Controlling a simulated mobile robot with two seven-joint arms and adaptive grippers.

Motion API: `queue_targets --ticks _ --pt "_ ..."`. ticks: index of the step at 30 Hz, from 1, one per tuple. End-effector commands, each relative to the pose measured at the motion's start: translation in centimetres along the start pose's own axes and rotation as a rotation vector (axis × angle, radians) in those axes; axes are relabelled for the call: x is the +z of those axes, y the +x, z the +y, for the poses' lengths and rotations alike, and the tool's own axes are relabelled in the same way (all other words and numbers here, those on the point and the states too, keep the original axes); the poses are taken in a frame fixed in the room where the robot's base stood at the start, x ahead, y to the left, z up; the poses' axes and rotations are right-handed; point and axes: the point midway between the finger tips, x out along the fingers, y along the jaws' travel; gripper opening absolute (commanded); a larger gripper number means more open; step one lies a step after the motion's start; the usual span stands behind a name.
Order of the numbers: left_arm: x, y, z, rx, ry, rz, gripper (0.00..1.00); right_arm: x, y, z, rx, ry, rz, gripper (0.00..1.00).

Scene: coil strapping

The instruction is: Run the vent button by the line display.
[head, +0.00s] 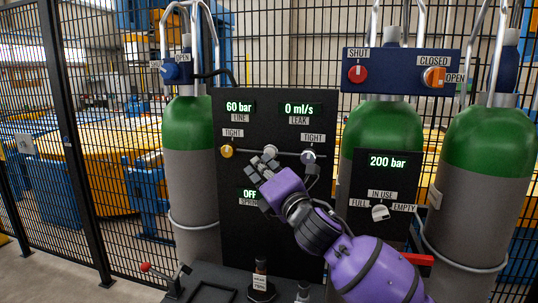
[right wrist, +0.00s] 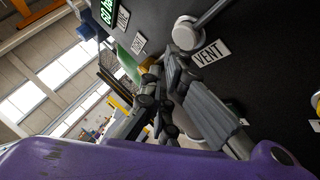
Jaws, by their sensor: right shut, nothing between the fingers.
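The dark panel (head: 240,205) carries a line display (head: 239,107) reading 60 bar. A round white vent button (head: 270,151) sits below the displays; in the right wrist view the button (right wrist: 186,32) is beside a VENT label (right wrist: 207,53). My right gripper (head: 259,167) is shut and empty, its fingertips just below and left of the button in the head view. In the right wrist view the gripper (right wrist: 173,66) is close to the button; I cannot tell whether they touch. My left gripper is not in view.
A yellow knob (head: 226,151) and a grey fitting (head: 308,157), both labelled TIGHT, flank the button. A leak display (head: 299,108) reads 0 ml/s. Green-topped cylinders stand on both sides. A selector panel (head: 387,182) reading 200 bar is at right.

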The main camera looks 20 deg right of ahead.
Motion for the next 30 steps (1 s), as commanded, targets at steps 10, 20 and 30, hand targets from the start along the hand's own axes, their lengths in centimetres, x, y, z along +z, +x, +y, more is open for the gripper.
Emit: queue_targets --ticks 10,20,30 --pt "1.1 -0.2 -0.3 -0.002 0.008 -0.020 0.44 0.0 0.0 0.0 0.000 0.000 0.000 0.00" --pt "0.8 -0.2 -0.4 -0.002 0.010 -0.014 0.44 0.0 0.0 0.0 0.000 0.000 0.000 0.00" --pt "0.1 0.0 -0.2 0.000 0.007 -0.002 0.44 0.0 0.0 0.0 0.000 0.000 0.000 0.00"
